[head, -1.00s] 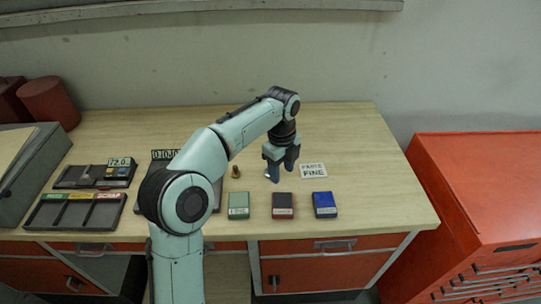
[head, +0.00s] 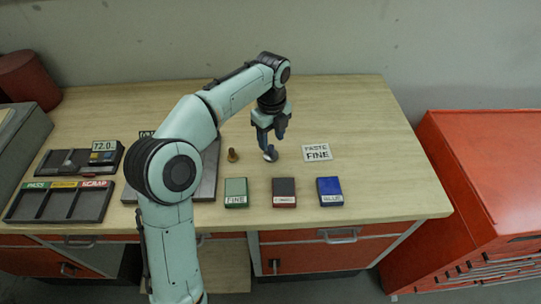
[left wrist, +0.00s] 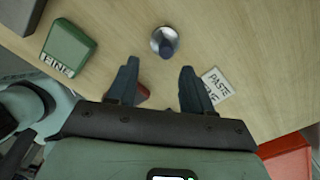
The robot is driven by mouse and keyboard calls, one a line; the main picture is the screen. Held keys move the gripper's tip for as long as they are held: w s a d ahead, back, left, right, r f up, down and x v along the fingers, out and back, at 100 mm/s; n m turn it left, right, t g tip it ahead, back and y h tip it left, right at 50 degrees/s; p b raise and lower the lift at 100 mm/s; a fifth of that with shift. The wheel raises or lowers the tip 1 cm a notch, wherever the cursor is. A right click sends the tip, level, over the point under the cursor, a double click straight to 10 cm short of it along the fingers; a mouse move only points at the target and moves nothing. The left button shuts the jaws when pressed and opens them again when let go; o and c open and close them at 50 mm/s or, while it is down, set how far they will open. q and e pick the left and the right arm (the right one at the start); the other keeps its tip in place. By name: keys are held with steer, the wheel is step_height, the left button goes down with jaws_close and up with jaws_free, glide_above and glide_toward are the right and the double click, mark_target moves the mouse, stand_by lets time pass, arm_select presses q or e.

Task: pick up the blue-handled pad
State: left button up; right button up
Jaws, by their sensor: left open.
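The blue-handled pad (left wrist: 165,42) is a round metal disc with an upright dark blue knob, standing on the bench in the left wrist view. In the head view the pad (head: 270,154) shows just under my left gripper, its knob partly hidden by the fingers. My left gripper (head: 269,140) points down, open and empty, above the pad. In the left wrist view the gripper's two fingers (left wrist: 158,68) are apart, and the pad lies beyond their tips, between their lines. My right gripper is not in view.
A "PASTE FINE" card (head: 317,152) lies right of the pad, a small brass piece (head: 232,155) left of it. Green (head: 236,191), dark red (head: 284,191) and blue (head: 329,190) boxes line the front. Trays (head: 60,202) stand left. The back of the bench is clear.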

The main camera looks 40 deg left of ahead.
mark_target(271, 146)
arm_select(q)
steer(key=f, duration=0.5)
steer(key=shift+w+a+f+b, duration=0.3)
steer(key=shift+w+a+b, duration=0.05)
steer(key=shift+b, duration=0.05)
jaws_close()
